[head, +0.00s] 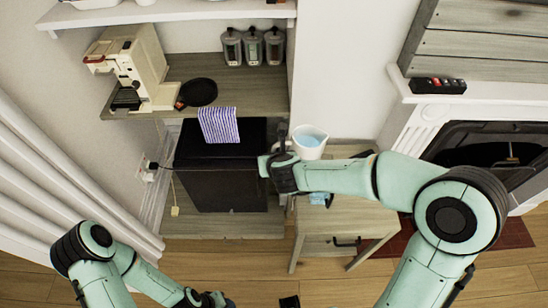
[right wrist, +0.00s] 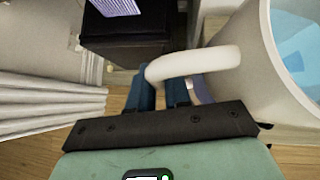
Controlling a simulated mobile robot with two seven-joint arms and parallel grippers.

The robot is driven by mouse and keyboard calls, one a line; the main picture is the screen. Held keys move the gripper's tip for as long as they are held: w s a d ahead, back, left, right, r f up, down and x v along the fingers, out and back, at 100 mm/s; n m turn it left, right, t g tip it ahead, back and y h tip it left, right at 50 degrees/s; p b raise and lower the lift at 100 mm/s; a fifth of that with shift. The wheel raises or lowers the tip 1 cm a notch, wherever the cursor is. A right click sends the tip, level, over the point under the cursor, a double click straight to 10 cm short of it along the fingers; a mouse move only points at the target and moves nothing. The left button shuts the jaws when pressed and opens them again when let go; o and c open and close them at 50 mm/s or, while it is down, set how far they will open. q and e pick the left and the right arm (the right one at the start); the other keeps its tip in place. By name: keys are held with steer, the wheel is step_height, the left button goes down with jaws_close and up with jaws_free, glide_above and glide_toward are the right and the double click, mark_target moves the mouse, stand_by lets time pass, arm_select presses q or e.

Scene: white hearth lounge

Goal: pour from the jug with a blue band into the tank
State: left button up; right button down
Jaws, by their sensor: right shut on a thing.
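A white jug (head: 309,146) with light blue liquid inside is held above the small wooden cabinet in the head view. In the right wrist view the jug (right wrist: 250,80) fills the right side, with its liquid near the top right. A bluish patch shows low on its wall; I cannot tell if it is the band. My right gripper (head: 280,168) is shut on the jug's handle, its blue fingers (right wrist: 166,88) around the handle's near end. My left gripper (head: 208,299) is low at the bottom edge, its jaws unclear. A cream coffee machine (head: 135,62) stands on the shelf; I cannot make out a tank.
A black pan (head: 198,92) and several lidded jars (head: 252,47) share the shelf (head: 185,66). The wooden cabinet (head: 335,222) stands below my right arm, with the fireplace (head: 490,145) at right.

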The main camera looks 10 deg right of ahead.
steer(key=shift+a+r+y, duration=0.3)
steer(key=shift+r+y, duration=0.1)
steer(key=shift+r, duration=0.35)
arm_select(q)
steer(key=s+f+b, duration=0.3)
steer(key=f+b, duration=0.3)
steer(key=f, duration=0.1)
steer(key=shift+s+f+g, duration=0.2)
steer(key=shift+s+g, duration=0.1)
arm_select(e)
steer(key=shift+a+f+m+y, duration=0.25)
steer(key=shift+f+m+y, duration=0.35)
steer(key=shift+f, duration=0.6)
steer(key=shift+a+f+m+y, duration=0.25)
steer(key=shift+f+y, duration=0.55)
steer(key=shift+f, duration=0.4)
arm_select(q)
steer(key=shift+f+b, duration=0.1)
steer(key=shift+b, duration=0.25)
arm_select(e)
steer(key=shift+t, duration=0.3)
arm_select(q)
steer(key=shift+r, duration=0.2)
arm_select(e)
steer(key=shift+d+r+m+y, duration=0.15)
steer(key=shift+r+m+y, duration=0.25)
steer(key=shift+r, duration=0.5)
steer(key=shift+d+r+m+y, duration=0.1)
steer(key=shift+r+m+y, duration=0.15)
steer(key=shift+r+y, duration=0.45)
